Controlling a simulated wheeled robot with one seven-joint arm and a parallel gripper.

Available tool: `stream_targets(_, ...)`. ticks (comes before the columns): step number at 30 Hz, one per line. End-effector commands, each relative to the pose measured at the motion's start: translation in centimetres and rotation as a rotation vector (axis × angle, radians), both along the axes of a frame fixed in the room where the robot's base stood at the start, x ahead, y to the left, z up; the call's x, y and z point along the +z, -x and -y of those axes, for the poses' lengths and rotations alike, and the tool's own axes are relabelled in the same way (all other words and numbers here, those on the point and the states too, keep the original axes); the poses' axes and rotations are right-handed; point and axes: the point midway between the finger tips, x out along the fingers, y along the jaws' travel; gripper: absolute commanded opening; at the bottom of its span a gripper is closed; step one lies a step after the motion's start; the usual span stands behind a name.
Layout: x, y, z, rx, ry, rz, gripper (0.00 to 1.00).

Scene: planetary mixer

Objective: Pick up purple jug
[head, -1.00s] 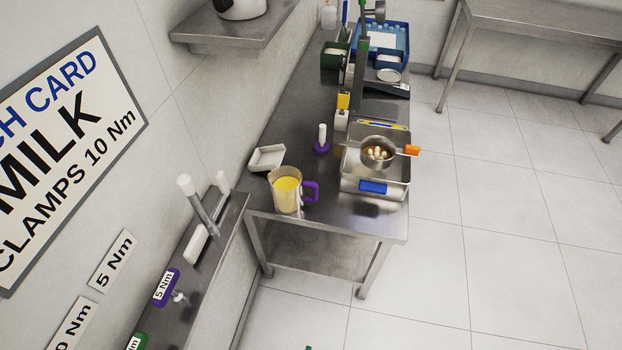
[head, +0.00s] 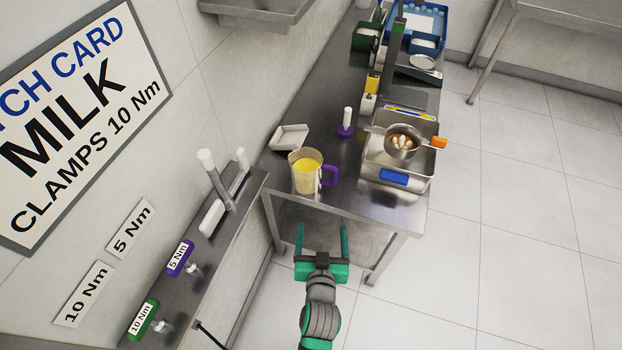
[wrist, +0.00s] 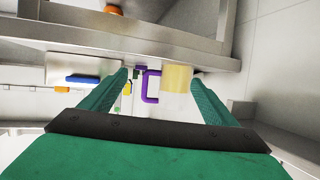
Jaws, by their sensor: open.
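The purple jug (head: 305,178) is a clear-walled jug with yellow contents and a purple handle (head: 330,176) on its right side. It stands upright at the near left corner of the steel table. In the wrist view the jug (wrist: 177,79) and its purple handle (wrist: 152,87) show between the fingers. My gripper (head: 322,228) is open and empty. In the head view it appears below the jug, in front of the table's near edge, with its fingers pointing toward the table. It is apart from the jug.
A white tray (head: 289,137) lies just behind the jug. A purple-based tool (head: 346,125) stands behind it to the right. A steel tray with a blue handle (head: 394,177) and a pot (head: 402,141) are at right. A wall shelf (head: 240,208) is left of my gripper.

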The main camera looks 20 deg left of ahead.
Motion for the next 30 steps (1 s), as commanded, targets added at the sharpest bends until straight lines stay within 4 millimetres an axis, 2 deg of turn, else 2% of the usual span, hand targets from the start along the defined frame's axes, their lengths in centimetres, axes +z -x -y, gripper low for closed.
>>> stream_targets(1,0.8,-1.9,-1.0,0.027,0.000,0.005,0.82)
stream_targets(3,1.5,-3.8,-2.2,0.064,0.008,-0.001,0.82)
stream_targets(9,3.4,-7.6,-4.6,0.142,0.026,-0.014,0.82)
stream_targets(15,4.2,-9.2,-5.7,0.176,0.037,-0.020,0.82)
stream_targets(24,2.6,-12.6,-7.4,0.180,0.037,-0.021,0.82)
stream_targets(30,2.1,-13.8,-7.9,0.180,0.038,-0.020,0.82)
